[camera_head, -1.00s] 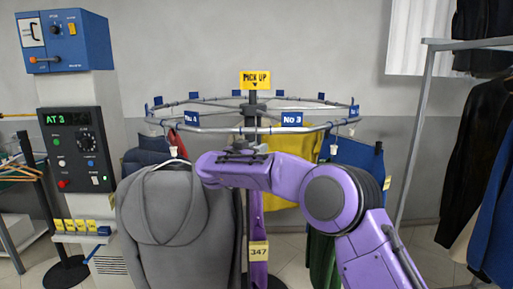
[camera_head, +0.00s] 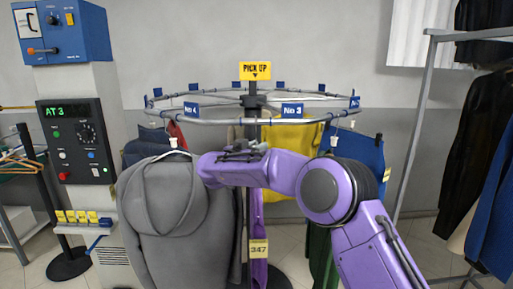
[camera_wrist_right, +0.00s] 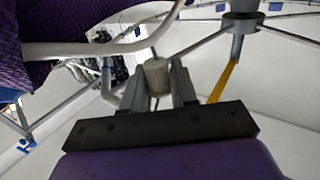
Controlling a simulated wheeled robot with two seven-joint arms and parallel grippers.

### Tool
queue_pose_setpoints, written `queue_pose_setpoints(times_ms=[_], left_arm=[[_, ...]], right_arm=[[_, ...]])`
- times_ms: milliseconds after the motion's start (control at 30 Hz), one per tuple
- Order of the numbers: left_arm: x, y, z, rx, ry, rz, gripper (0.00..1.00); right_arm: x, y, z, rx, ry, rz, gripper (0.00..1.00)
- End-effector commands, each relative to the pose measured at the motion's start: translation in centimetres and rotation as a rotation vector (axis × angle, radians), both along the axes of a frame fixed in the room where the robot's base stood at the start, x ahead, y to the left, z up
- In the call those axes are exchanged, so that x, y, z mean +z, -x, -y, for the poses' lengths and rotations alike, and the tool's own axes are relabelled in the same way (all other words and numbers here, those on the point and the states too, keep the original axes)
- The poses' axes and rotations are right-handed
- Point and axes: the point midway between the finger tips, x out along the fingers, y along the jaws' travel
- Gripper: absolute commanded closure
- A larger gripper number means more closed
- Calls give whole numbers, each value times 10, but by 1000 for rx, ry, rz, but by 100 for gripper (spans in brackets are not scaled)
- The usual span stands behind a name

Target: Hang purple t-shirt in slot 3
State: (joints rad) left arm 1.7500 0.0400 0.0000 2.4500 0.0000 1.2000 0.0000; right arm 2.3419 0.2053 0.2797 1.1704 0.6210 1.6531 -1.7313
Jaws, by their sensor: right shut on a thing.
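The purple t-shirt (camera_head: 257,210) hangs as a narrow strip below my right gripper (camera_head: 242,153), beside a yellow tag (camera_head: 259,249) reading 347. My forearm hides part of it. In the right wrist view, purple cloth (camera_wrist_right: 60,18) shows at top left over a white hanger (camera_wrist_right: 105,47). The fingers (camera_wrist_right: 160,76) there are shut around a small beige cylinder, apparently part of the hanger. The round rail (camera_head: 230,122) carries a No 3 sign (camera_head: 292,110) at front right. The gripper is just below the rail, left of that sign. My left gripper is out of view.
A grey hooded jacket (camera_head: 175,215) hangs just left of the gripper, under the No 4 sign (camera_head: 191,109). Yellow and blue clothes (camera_head: 358,155) hang behind and right. A control panel (camera_head: 75,140) shows AT 3. A clothes rack (camera_head: 418,120) stands at right.

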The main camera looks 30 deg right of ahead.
Motion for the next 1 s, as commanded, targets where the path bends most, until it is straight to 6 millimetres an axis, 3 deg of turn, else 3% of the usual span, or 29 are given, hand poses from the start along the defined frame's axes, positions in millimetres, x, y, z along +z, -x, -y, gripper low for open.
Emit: queue_pose_setpoints(times_ms=[367, 400, 467, 500, 800, 1000], left_arm=[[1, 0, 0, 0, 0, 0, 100], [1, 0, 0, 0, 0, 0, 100], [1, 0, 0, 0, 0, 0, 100], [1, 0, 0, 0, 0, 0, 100], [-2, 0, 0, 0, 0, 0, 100], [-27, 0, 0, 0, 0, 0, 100]], right_arm=[[-2, 0, 0, 0, 1, 0, 100], [-2, 0, 0, 0, 1, 0, 66], [-2, 0, 0, 0, 1, 0, 46], [-2, 0, 0, 0, 1, 0, 43], [-4, 1, -3, 1, 0, -1, 43], [-9, 15, -40, 4, 2, 2, 43]])
